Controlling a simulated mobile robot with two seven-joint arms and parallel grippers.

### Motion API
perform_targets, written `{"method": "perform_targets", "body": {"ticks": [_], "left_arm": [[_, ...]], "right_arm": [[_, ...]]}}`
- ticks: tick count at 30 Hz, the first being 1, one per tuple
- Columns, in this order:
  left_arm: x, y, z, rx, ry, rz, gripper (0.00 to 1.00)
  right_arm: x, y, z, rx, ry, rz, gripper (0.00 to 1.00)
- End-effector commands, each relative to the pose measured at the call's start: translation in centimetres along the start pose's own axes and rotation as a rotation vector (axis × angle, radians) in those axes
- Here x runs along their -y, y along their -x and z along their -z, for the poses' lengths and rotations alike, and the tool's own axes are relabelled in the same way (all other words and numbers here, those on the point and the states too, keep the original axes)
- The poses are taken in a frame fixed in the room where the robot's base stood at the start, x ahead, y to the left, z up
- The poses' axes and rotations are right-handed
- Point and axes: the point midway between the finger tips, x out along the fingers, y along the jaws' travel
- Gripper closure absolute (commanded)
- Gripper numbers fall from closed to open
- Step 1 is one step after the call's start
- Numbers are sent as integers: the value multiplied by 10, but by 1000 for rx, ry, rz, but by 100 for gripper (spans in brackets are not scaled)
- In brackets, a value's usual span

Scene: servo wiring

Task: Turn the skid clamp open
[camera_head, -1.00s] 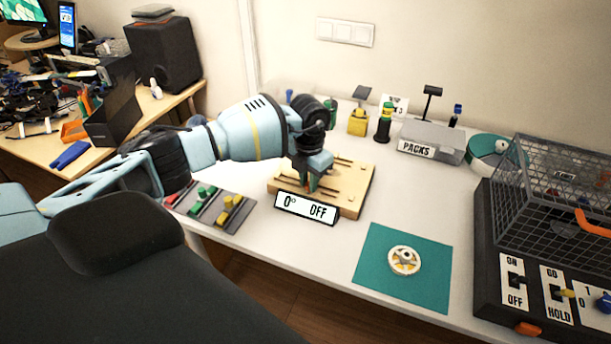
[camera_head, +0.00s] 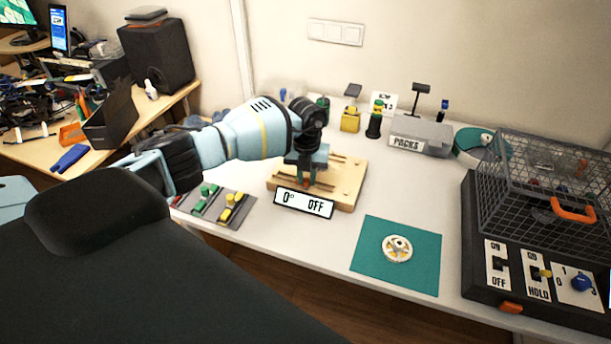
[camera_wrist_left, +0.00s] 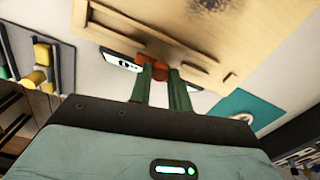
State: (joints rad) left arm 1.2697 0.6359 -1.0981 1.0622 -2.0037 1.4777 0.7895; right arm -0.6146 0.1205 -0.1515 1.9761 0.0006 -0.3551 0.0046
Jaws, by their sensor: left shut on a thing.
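The wooden skid board (camera_head: 346,190) lies on the white table, with dark rails along it and a display reading "0° OFF" (camera_head: 304,203) at its front edge. My left gripper (camera_head: 305,183) points down over the front left of the board. In the left wrist view its two green fingers (camera_wrist_left: 164,80) are shut on a small orange-red clamp piece (camera_wrist_left: 153,68) at the edge of the wooden board (camera_wrist_left: 185,30). In the head view the gripper mostly hides the clamp, so its turn angle is hard to tell. My right gripper is not in view.
Left of the board is a grey panel (camera_head: 228,219) with coloured sliders. A teal mat (camera_head: 375,270) with a white-and-yellow wheel (camera_head: 397,248) lies front right. A wire cage (camera_head: 545,170) on a black switch base stands at right. A grey PACKS box (camera_head: 425,135) stands behind.

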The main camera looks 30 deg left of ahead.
Motion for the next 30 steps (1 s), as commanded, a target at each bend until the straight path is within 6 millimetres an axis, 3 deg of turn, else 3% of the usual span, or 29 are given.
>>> {"method": "perform_targets", "body": {"ticks": [11,12,16,25,30], "left_arm": [[0,1,-1,4,4,2,100],[0,1,-1,4,4,2,76],[0,1,-1,3,4,1,59],[0,2,0,1,3,1,59],[0,20,-1,4,2,3,59]], "right_arm": [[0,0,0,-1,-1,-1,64],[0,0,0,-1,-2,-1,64],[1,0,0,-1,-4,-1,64],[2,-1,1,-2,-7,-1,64],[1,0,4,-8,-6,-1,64]]}}
